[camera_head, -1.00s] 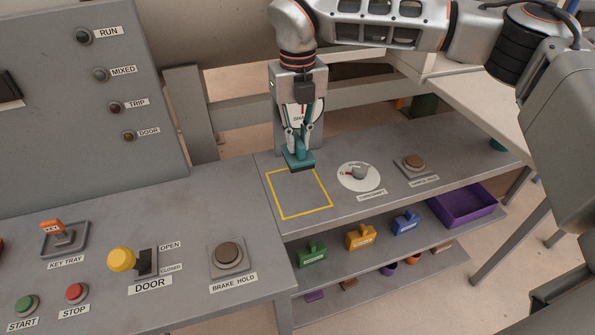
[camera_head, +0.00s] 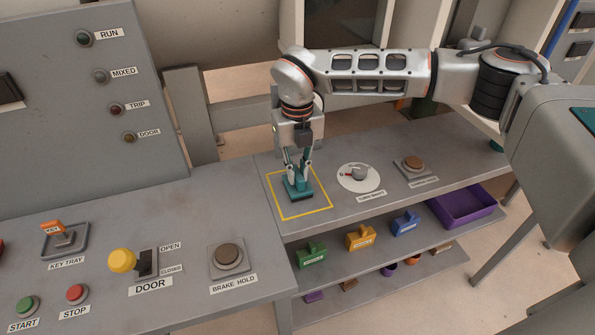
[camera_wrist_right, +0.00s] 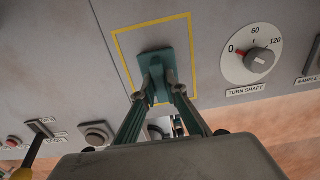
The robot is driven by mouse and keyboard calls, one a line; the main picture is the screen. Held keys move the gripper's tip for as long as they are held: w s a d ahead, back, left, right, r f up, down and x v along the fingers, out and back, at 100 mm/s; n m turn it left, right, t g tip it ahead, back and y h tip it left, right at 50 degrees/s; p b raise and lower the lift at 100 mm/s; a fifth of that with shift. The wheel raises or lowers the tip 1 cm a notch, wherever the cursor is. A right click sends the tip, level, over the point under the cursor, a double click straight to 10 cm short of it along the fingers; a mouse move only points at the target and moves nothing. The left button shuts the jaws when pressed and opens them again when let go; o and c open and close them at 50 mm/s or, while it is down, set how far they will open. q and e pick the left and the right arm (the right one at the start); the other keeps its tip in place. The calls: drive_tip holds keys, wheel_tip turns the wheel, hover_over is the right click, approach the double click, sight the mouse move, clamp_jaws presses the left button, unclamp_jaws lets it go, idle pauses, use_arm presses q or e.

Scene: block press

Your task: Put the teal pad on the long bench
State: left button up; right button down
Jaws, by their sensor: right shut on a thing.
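The teal pad (camera_head: 297,190) is at the bench top inside the yellow outlined square (camera_head: 318,213). It also shows in the right wrist view (camera_wrist_right: 155,62), lying within the yellow border. My right gripper (camera_head: 298,178) points down and is shut on the pad's upright teal grip; its fingertips also show in the right wrist view (camera_wrist_right: 163,92). The pad looks level and at or very near the surface; I cannot tell if it touches. The bench (camera_head: 345,205) is grey. My left gripper is not in view.
Right of the square are a turn-shaft dial (camera_head: 358,177) and a brown button (camera_head: 413,163). Shelves below hold green, orange and blue handled blocks and a purple tray (camera_head: 466,206). A control console (camera_head: 190,255) with buttons and a yellow door knob (camera_head: 122,260) stands at left.

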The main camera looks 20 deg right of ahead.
sight(298, 172)
drive_tip(key=shift+f, duration=0.1)
drive_tip(key=c, duration=2)
unclamp_jaws()
drive_tip(key=shift+c, duration=0.2)
wheel_tip(298, 172, up, 12)
drive_tip(key=shift+s, duration=0.1)
